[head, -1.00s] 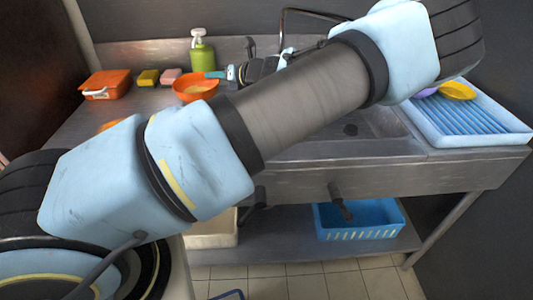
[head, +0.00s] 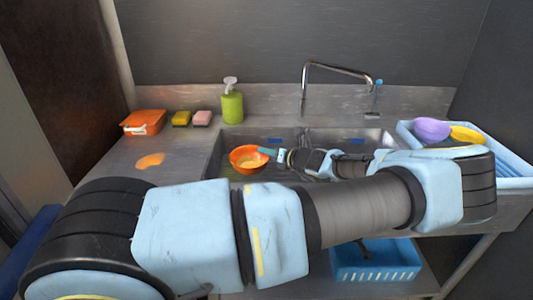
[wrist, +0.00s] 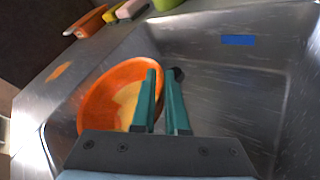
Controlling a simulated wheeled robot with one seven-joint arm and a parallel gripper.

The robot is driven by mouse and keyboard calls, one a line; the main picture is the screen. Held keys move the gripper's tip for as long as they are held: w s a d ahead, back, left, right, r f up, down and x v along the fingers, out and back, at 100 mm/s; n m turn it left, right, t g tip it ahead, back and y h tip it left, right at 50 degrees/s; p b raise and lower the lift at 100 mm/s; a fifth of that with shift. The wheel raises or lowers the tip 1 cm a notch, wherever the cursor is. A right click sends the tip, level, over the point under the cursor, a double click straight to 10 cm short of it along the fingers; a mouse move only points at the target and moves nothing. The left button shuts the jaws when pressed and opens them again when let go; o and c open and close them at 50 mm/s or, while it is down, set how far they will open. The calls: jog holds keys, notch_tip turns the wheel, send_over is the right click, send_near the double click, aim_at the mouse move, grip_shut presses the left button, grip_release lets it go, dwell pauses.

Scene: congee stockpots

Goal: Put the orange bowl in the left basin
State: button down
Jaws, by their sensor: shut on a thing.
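The orange bowl (head: 247,160) has a yellowish inside and is over or in the left basin (head: 216,160) of the steel sink. In the wrist view the bowl (wrist: 98,100) is near the basin's left wall, tilted. My gripper (head: 272,153) comes from the right with teal fingers, which also show in the wrist view (wrist: 161,80). They are shut on the bowl's right rim. I cannot tell whether the bowl touches the basin floor. A blue mark (wrist: 238,40) is on the basin's far wall.
An orange box (head: 143,122), yellow sponge (head: 181,119), pink sponge (head: 202,118) and green soap bottle (head: 232,106) stand behind. An orange patch (head: 150,160) lies on the left counter. A faucet (head: 335,67) rises behind; a rack (head: 510,165) holds purple (head: 432,129) and yellow bowls (head: 466,134).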

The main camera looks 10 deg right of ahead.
jog(key=shift+f, duration=0.75)
jog(key=shift+f, duration=0.35)
jog(key=shift+a+f, duration=0.1)
jog(key=shift+f, duration=0.15)
